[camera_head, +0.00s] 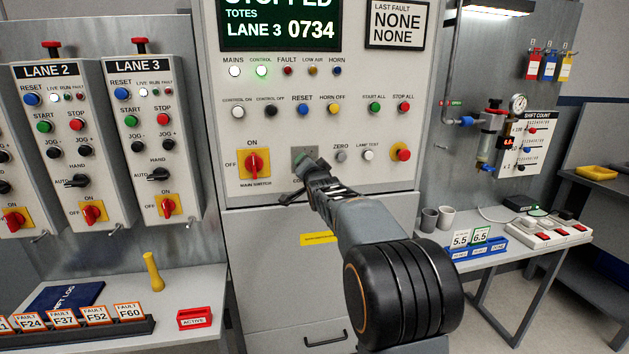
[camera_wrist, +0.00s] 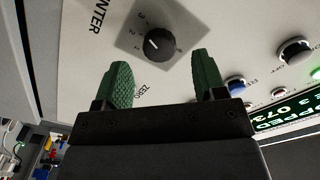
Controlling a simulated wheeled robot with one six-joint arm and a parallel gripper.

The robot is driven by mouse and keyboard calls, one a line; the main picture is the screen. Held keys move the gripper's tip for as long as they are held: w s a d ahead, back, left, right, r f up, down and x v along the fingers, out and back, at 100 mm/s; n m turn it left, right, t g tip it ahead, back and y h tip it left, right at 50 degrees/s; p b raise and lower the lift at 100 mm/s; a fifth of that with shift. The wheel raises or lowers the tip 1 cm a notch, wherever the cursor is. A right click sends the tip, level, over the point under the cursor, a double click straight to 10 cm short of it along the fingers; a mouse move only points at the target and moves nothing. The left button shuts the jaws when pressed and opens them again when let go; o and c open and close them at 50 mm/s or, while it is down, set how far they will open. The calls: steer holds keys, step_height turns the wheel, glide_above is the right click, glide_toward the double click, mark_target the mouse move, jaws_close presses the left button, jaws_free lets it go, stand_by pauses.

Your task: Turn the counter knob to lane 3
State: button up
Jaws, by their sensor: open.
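The counter knob (camera_wrist: 158,44) is a round black knob with a white pointer line, on a grey square plate with numbers around it. In the wrist view its pointer lies toward the numbers at its left; I cannot tell which exactly. My gripper (camera_wrist: 162,74) is open, its two green fingertips apart and just short of the knob, with nothing between them. In the head view my gripper (camera_head: 309,168) is in front of the counter plate (camera_head: 302,152) and hides the knob. The display (camera_head: 279,24) reads totes, lane 3, 0734.
The red main switch (camera_head: 254,163) is left of the counter plate. A row of buttons runs above. The lane 3 box (camera_head: 152,137) stands farther left.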

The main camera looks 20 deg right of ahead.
steer(key=s+a+b, duration=0.1)
steer(key=s+a, duration=0.1)
steer(key=s, duration=0.7)
steer(key=shift+s, duration=0.35)
